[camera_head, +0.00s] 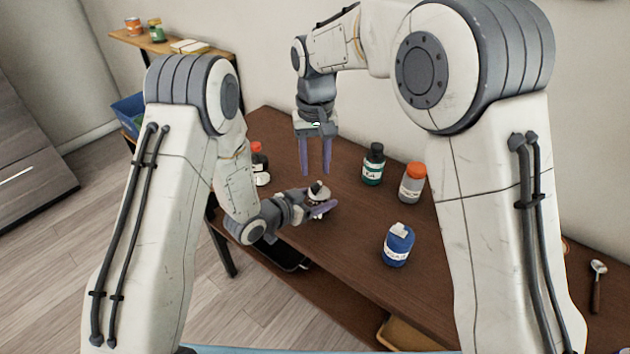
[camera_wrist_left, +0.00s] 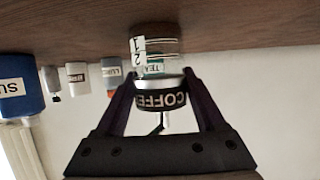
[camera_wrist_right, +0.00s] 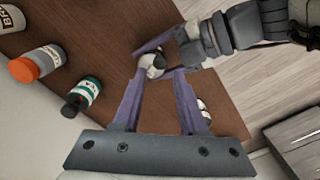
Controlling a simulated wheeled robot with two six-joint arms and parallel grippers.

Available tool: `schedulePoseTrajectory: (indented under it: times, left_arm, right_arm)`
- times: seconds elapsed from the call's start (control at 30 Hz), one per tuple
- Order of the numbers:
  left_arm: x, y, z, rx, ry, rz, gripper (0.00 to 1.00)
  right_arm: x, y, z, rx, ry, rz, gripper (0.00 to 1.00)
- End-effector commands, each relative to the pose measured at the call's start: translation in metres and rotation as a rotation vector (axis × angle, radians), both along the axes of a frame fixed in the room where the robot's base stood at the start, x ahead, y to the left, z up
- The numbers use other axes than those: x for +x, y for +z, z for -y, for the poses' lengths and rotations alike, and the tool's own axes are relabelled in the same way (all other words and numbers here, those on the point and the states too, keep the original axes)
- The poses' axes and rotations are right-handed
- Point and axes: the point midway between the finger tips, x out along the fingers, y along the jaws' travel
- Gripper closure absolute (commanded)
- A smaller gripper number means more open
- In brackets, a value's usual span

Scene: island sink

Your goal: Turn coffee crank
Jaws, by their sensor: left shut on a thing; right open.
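The coffee grinder (camera_head: 317,190) stands upright on the brown table, mostly hidden behind my left gripper in the head view. In the left wrist view it appears upside down, with a black COFFEE band (camera_wrist_left: 165,98), a clear numbered lower part and a thin crank on its top end. My left gripper (camera_wrist_left: 155,82) is shut on the grinder around the band.
On the table (camera_head: 340,240) stand a green-labelled dark bottle (camera_head: 373,165), an orange-capped jar (camera_head: 412,183), a blue jar (camera_head: 397,246) and a red-capped bottle (camera_head: 258,160). The tabletop just right of the grinder is clear.

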Motion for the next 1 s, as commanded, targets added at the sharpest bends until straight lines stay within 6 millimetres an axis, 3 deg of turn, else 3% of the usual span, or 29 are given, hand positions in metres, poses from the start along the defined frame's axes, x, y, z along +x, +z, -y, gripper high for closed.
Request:
schedulePoseTrajectory:
  times: [0.1, 0.3, 0.67, 0.7, 0.8, 1.0]
  left_arm:
    - [0.000, 0.000, 0.000, -0.001, 0.000, 0.001, 0.91]
    - [0.000, 0.000, 0.000, -0.001, 0.000, 0.001, 0.91]
    - [0.000, 0.000, 0.000, -0.001, 0.000, 0.001, 0.91]
    - [0.000, 0.000, 0.000, -0.001, 0.000, 0.001, 0.91]
    - [0.000, 0.000, 0.000, -0.001, 0.000, 0.001, 0.91]
    - [0.000, 0.000, 0.000, -0.001, 0.000, 0.001, 0.91]
  right_arm:
    - [-0.001, -0.023, 0.000, -0.002, 0.001, -0.003, 0.58]
    - [-0.001, -0.048, 0.000, 0.000, 0.001, -0.001, 0.58]
    - [0.000, -0.054, 0.000, 0.001, 0.001, 0.002, 0.58]
    - [0.000, -0.054, 0.000, 0.001, 0.001, 0.002, 0.62]
    - [0.000, -0.054, 0.000, 0.001, 0.001, 0.002, 1.00]
    - [0.000, -0.054, -0.001, 0.001, -0.017, 0.002, 1.00]
